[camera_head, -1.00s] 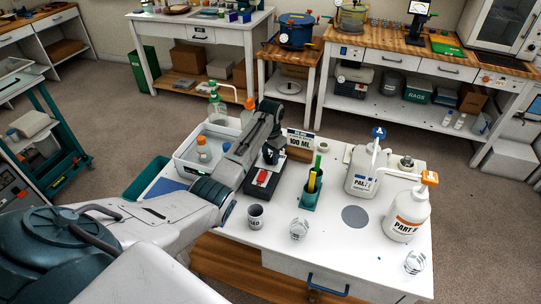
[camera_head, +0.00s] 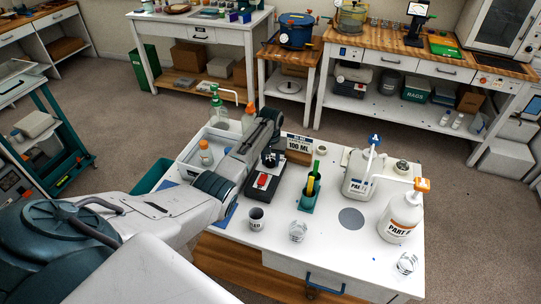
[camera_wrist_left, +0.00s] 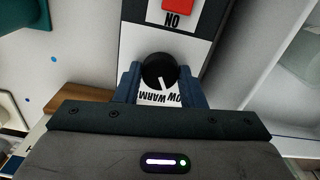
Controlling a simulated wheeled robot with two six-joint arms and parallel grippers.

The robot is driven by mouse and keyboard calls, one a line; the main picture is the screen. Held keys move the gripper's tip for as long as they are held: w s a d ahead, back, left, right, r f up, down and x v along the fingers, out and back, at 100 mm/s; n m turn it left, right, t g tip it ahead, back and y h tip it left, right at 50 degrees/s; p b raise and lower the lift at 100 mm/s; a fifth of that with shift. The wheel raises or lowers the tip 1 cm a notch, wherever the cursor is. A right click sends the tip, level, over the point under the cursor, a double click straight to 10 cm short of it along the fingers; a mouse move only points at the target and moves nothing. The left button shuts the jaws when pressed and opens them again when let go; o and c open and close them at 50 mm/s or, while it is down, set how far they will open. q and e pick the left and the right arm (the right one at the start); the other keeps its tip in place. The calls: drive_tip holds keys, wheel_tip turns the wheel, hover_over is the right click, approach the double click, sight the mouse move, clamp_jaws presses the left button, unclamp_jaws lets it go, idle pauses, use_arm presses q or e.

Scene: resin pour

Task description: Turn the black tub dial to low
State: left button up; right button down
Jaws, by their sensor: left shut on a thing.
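The black dial (camera_wrist_left: 159,71) is a round knob with a white pointer line, on a panel with a white label partly reading "WARM". My left gripper (camera_wrist_left: 160,88) has its blue fingers on either side of the dial, shut on it. The exact pointer setting is hard to read. A red switch (camera_wrist_left: 180,5) marked "ON" is on the same panel. In the head view the control box (camera_head: 253,194) with its red switch (camera_head: 262,181) sits on the white table. My left arm reaches over it from the left, partly hiding it. My right gripper is not in view.
A dark cup (camera_head: 256,218), a green holder (camera_head: 308,200) with yellow and green items, and a "100 ML" sign (camera_head: 298,143) stand nearby. A white tray (camera_head: 188,164) with bottles lies left. White jugs (camera_head: 358,182) and a bottle (camera_head: 400,220) stand at right.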

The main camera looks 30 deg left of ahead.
sight(270, 162)
use_arm(q)
drive_tip(key=shift+r+n+p, duration=0.1)
drive_tip(key=shift+n+p, duration=0.75)
drive_tip(key=shift+n, duration=1.05)
drive_tip(key=o, duration=1)
wheel_tip(270, 162, up, 11)
drive_tip(key=shift+f+b, duration=0.1)
drive_tip(key=shift+b, duration=1.05)
drive_tip(key=shift+f, duration=0.15)
